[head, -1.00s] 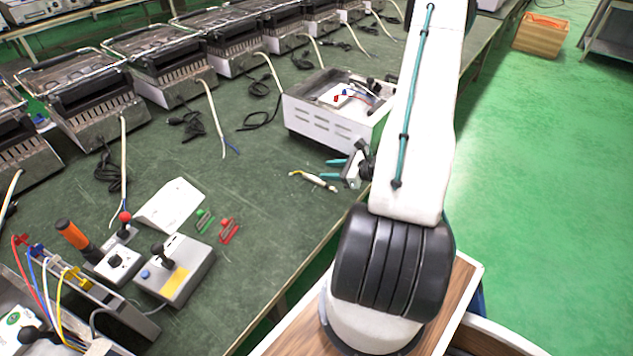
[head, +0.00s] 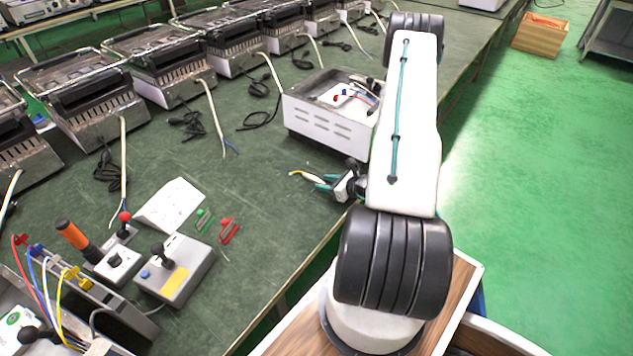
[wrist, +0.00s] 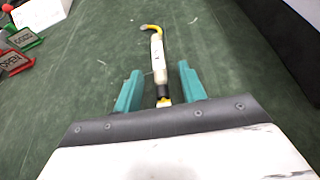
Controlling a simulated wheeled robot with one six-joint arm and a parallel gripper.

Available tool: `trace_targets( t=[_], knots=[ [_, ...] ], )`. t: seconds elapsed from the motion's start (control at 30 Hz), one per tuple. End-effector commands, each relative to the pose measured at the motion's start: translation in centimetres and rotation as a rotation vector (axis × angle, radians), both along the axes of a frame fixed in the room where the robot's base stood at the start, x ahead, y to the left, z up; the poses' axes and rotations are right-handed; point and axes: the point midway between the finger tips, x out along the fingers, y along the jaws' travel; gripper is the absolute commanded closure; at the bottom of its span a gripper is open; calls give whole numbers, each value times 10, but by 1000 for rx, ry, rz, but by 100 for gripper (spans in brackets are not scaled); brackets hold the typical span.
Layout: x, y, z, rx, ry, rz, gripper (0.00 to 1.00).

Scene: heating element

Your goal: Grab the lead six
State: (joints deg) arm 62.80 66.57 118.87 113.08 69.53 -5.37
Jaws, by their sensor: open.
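A short white lead with a yellow hooked end (head: 301,175) lies on the green bench top; I take it to be lead six. My gripper (head: 319,182) is low over the bench with its teal fingers pointing at the lead. In the wrist view, the lead (wrist: 158,58) runs away from me, its hook at the far end. Its near end, with black and yellow parts, lies between the open fingers of my gripper (wrist: 160,72), with a gap on either side. The nearest end is hidden by the gripper body.
A white open-topped appliance (head: 325,125) stands behind the gripper; its dark side (wrist: 285,45) is at the right in the wrist view. Red (head: 229,231) and green (head: 204,220) tags, paper (head: 169,205) and a control box (head: 175,270) lie left. Bench between is clear.

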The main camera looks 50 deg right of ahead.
Motion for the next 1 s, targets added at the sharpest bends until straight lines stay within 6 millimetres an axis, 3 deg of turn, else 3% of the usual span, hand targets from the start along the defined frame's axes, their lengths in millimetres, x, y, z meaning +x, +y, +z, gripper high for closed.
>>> trace_targets(
  t=[0.13, 0.3, 0.73, 1.0],
  knots=[
    [0, 0, 0, 0, 0, 0, 59],
    [0, 0, 0, 0, 0, 0, 100],
    [0, -1, 5, -1, -1, -1, 100],
    [0, -1, 32, -3, -2, 0, 100]
  ],
)
